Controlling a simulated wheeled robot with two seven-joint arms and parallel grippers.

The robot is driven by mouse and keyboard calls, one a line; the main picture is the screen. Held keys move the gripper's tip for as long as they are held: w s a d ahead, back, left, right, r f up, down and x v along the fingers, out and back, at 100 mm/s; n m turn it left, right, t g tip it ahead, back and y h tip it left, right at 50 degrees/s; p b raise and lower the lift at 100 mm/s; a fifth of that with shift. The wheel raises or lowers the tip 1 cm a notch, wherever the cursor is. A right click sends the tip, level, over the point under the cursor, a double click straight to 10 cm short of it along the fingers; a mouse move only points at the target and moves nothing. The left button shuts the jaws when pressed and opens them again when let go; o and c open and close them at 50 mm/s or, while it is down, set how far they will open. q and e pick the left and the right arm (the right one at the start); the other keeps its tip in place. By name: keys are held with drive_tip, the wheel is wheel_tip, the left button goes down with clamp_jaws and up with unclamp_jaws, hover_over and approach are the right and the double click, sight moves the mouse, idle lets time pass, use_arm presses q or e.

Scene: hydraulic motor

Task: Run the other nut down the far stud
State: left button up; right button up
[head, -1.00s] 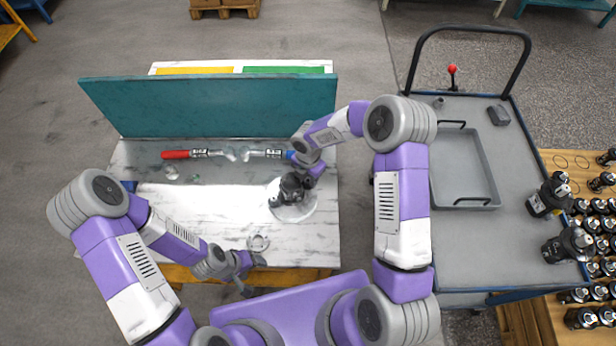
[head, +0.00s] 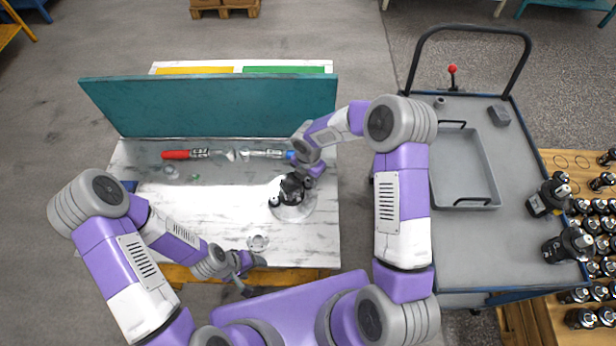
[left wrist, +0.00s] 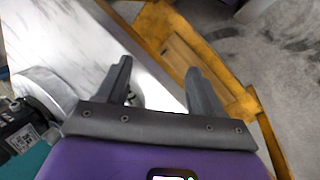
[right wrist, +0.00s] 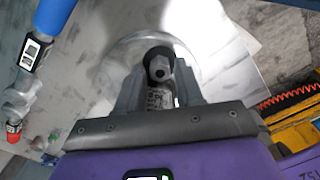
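The black hydraulic motor (head: 292,188) stands on a round pale plate (head: 302,212) at the right of the bench. My right gripper (head: 304,184) is at the motor from the right. In the right wrist view its fingers (right wrist: 160,82) flank a dark round part with a grey hex end (right wrist: 158,68); whether they press on it is unclear. I cannot make out the nut and far stud separately. My left gripper (head: 254,275) is at the bench's front edge; the left wrist view shows its fingers (left wrist: 158,85) apart and empty. The motor shows at that view's left edge (left wrist: 18,130).
A flat metal ring (head: 258,243) lies near the front edge. A red-handled tool (head: 178,154) and a blue-handled tool (head: 265,154) lie along the back panel (head: 210,107). Small parts (head: 171,171) lie at left. A cart (head: 480,255) with a grey tray (head: 463,203) stands at right.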

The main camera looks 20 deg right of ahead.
drive_tip(key=shift+r, duration=0.1)
drive_tip(key=shift+r+p, duration=1.3)
drive_tip(key=shift+r, duration=0.4)
drive_tip(key=o, duration=0.6)
drive_tip(key=shift+c, duration=0.2)
wheel_tip(320, 180, up, 6)
drive_tip(key=p, duration=0.4)
